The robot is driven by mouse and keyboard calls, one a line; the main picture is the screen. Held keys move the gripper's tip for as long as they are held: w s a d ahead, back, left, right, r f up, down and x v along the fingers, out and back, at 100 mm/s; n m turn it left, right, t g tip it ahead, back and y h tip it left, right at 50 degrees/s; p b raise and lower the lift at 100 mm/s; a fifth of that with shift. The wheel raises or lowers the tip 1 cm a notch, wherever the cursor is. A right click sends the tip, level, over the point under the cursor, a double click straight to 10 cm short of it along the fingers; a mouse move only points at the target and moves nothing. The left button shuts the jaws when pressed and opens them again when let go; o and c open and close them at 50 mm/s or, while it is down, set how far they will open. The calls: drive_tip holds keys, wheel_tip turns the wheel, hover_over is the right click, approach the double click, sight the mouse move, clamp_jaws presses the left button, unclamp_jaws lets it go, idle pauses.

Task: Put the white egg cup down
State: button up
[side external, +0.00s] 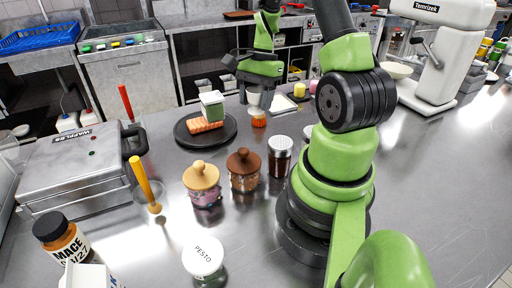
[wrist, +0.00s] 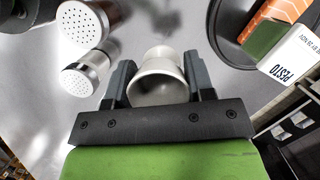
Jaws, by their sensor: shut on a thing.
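The white egg cup (wrist: 158,88) sits between the two dark fingers of my gripper (wrist: 160,80) in the wrist view, its round opening facing the camera. My gripper is shut on it. In the side view the egg cup (side external: 254,98) shows small and pale below my gripper (side external: 254,93), over the steel counter. A small orange item (side external: 258,119) shows just below the cup there; I cannot tell whether they touch. The cup's gap to the counter cannot be told.
A dark round plate (side external: 184,139) with an orange slab and a green-and-white box (side external: 212,105) lies left of my gripper. A metal-topped shaker (side external: 280,157) and wooden-lidded jars (side external: 243,170) stand nearer. A waffle maker (side external: 75,165) is at left. Bare counter lies between plate and jars.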

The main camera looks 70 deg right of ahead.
sight(254, 150)
wheel_tip(254, 150, down, 11)
drive_tip(key=shift+f, duration=0.1)
idle(0.3)
drive_tip(key=shift+f, duration=0.15)
drive_tip(key=o, duration=0.9)
